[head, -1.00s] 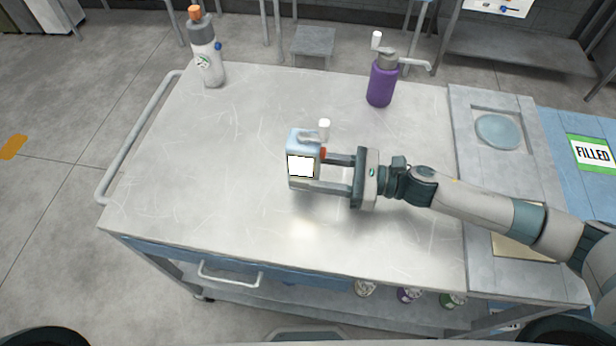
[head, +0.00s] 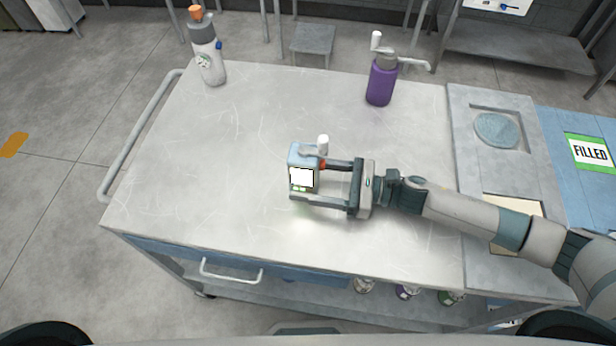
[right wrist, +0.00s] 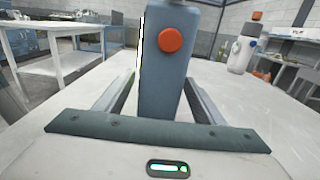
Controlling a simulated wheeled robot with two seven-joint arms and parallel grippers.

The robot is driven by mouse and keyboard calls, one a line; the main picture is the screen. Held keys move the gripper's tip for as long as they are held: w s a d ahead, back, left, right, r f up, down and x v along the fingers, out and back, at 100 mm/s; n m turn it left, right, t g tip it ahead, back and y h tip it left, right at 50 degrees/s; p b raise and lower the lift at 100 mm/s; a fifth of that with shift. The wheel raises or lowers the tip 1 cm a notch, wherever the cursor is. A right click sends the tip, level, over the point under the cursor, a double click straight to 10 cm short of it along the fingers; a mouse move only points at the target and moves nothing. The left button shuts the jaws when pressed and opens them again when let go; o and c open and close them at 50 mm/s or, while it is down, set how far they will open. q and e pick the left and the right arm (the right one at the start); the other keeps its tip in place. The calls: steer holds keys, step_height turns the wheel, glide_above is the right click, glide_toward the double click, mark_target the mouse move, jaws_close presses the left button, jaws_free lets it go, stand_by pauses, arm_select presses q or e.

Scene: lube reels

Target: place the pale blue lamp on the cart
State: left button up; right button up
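The pale blue lamp (head: 295,153) is a small upright box with a bright white front panel, a red knob on its side and a white cylinder by its top. My right gripper (head: 322,182) is shut on it, one finger on each side. In the right wrist view the lamp's blue side (right wrist: 165,85) and red knob stand between the fingers. The lamp is over the middle of the grey cart top (head: 220,150), a bright glow just below it; I cannot tell whether its base touches. My left gripper is not in view.
A white bottle with an orange cap (head: 207,55) stands at the cart's back left. A purple pump bottle (head: 381,82) stands at the back right. A panel with a round recess (head: 497,130) and a blue "FILLED" surface (head: 563,180) lie right.

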steer(key=shift+r, duration=0.1)
steer(key=shift+r, duration=0.1)
steer(key=d+b, duration=0.1)
steer(key=d, duration=0.1)
steer(key=d+b, duration=0.1)
steer(key=d, duration=0.1)
steer(key=s+d+b, duration=0.1)
steer(key=d, duration=0.1)
steer(key=shift+s+d+f, duration=0.1)
steer(key=shift+d+f, duration=0.05)
steer(key=shift+f, duration=0.1)
steer(key=shift+s+d+r, duration=0.15)
steer(key=shift+d+r, duration=0.1)
steer(key=shift+d, duration=0.3)
